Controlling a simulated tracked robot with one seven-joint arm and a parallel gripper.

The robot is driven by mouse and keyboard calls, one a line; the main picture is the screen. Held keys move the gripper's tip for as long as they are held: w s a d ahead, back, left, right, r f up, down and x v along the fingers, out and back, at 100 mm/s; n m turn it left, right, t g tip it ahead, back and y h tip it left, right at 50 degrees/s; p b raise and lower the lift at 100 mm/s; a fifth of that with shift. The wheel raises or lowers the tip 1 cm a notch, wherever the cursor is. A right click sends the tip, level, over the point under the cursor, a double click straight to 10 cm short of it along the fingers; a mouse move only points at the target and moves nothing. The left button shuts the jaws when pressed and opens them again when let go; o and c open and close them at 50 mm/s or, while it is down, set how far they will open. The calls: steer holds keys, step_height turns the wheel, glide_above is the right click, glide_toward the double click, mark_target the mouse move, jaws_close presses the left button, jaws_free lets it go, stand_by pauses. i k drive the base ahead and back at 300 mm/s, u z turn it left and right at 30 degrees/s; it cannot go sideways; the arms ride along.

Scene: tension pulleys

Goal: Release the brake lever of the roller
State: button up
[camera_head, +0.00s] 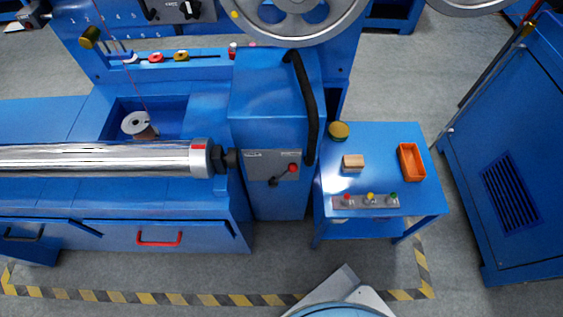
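A metal roller (100,159) lies along the blue machine at the left, with a red mark near its right end. Right of that end, a grey plate (258,160) is fixed to the front of the blue housing. A small lever (283,175) on the plate has a dark pivot at its lower left and a red knob at its upper right. It is tilted up to the right. I see no gripper in the picture. A grey and blue part at the bottom edge seems to be mine, and it is well short of the lever.
A blue side table (400,150) stands right of the housing. It carries an orange tray (411,162), a wooden block (353,162) and a button strip (366,201). A red-handled drawer (158,239) is below the roller. Floor before the machine is clear inside striped tape.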

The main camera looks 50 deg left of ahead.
mark_target(293, 167)
steer(key=u, duration=0.65)
steer(key=i, duration=0.15)
steer(key=u, duration=2.75)
steer(key=k, duration=1.15)
steer(key=z, duration=0.6)
steer(key=i, duration=1)
steer(key=u, duration=0.05)
